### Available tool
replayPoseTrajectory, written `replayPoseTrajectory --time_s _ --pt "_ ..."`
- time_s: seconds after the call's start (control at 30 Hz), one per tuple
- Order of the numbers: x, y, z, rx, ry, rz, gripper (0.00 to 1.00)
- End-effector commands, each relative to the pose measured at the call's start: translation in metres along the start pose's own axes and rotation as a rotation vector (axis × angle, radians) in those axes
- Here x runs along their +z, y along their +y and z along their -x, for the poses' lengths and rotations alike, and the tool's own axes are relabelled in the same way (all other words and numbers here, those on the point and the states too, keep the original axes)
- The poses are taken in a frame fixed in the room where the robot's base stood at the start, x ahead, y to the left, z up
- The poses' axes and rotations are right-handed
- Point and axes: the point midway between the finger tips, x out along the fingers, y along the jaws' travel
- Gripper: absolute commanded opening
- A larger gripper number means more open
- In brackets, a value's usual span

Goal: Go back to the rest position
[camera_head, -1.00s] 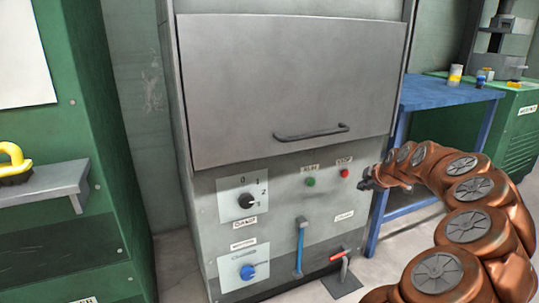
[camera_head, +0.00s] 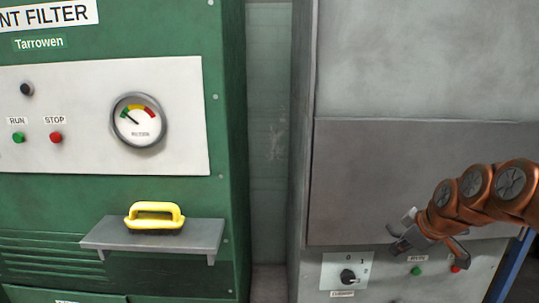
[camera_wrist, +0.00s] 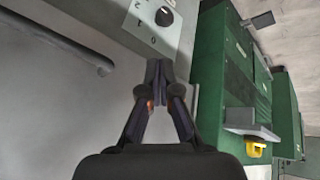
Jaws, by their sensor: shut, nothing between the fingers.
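My gripper (camera_head: 402,233) is in front of the lower part of the grey cabinet's door (camera_head: 365,180) in the head view, above the button row. In the wrist view my gripper (camera_wrist: 158,68) shows its two fingers closed together at the tips with nothing between them. My copper-coloured arm comes in from the right. The rotary switch (camera_head: 347,276) on its white plate is below and left of the gripper. It also shows in the wrist view (camera_wrist: 164,16), just beyond the fingertips. The door's handle shows in the wrist view (camera_wrist: 65,42); the gripper is apart from it.
A green filter cabinet (camera_head: 225,120) stands at left, with a gauge (camera_head: 138,119) and RUN and STOP buttons. Its grey shelf (camera_head: 205,236) juts out and holds a yellow-handled brush (camera_head: 154,214). A narrow gap separates the cabinets. A blue table leg (camera_head: 514,265) shows at lower right.

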Motion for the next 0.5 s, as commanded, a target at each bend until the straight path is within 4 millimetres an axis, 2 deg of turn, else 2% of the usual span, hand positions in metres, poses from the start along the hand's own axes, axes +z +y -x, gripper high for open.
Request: replayPoseTrajectory --time_s 0.03,0.2,0.4,0.5 --pt "-0.016 -0.013 0.023 -0.021 -0.015 -0.010 0.00" --pt "-0.036 -0.064 0.062 -0.092 -0.088 -0.080 0.00" --pt "-0.045 -0.118 0.109 -0.146 -0.196 -0.179 0.00" --pt "-0.043 -0.143 0.134 -0.166 -0.261 -0.237 0.00"
